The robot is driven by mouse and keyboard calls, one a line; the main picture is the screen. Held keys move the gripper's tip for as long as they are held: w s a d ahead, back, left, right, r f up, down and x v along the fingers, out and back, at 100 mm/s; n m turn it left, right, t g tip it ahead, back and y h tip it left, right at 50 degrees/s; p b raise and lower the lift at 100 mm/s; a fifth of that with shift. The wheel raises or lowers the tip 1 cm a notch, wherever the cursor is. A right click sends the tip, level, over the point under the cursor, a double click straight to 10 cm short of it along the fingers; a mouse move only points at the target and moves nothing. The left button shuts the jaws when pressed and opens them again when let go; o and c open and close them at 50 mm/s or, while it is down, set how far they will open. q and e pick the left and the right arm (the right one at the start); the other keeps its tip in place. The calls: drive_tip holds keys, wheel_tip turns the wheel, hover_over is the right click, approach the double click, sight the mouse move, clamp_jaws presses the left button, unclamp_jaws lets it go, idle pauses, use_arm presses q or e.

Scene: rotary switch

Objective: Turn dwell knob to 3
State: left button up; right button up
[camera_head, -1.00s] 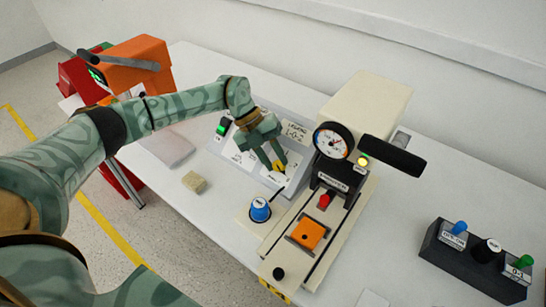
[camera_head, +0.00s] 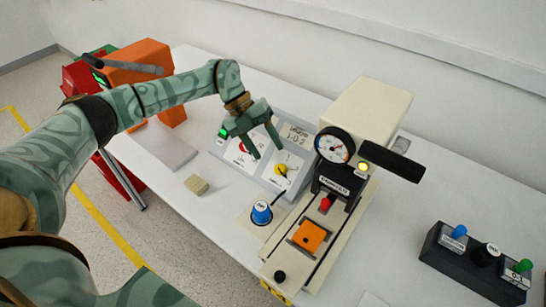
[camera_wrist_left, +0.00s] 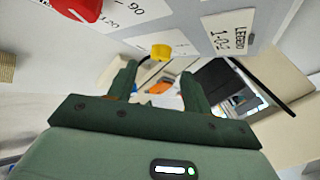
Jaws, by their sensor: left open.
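The grey control panel (camera_head: 225,159) stands left of the press in the head view. It carries a yellow knob (camera_head: 281,170) on a white dial plate and a red knob (camera_head: 243,146) on another plate. The yellow knob also shows in the left wrist view (camera_wrist_left: 161,52), and the red knob at that view's top left (camera_wrist_left: 78,8). Which of them is the dwell knob is too small to read. My left gripper (camera_head: 267,152) is open and empty, above the panel between the knobs, apart from the yellow knob. My right gripper is not in view.
The cream press (camera_head: 365,110) with a gauge and black handle stands right of the panel. A blue-capped knob (camera_head: 261,212) is in front. A black block (camera_head: 470,262) with colored pegs sits at right. A tan block (camera_head: 196,184) lies left on the table.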

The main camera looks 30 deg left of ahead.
use_arm(q)
drive_tip(key=s+v, duration=0.1)
drive_tip(key=v, duration=0.9)
drive_tip(key=shift+w+a+r+p, duration=0.25)
drive_tip(key=shift+w+r+p, duration=0.1)
drive_tip(key=shift+w+p, duration=0.15)
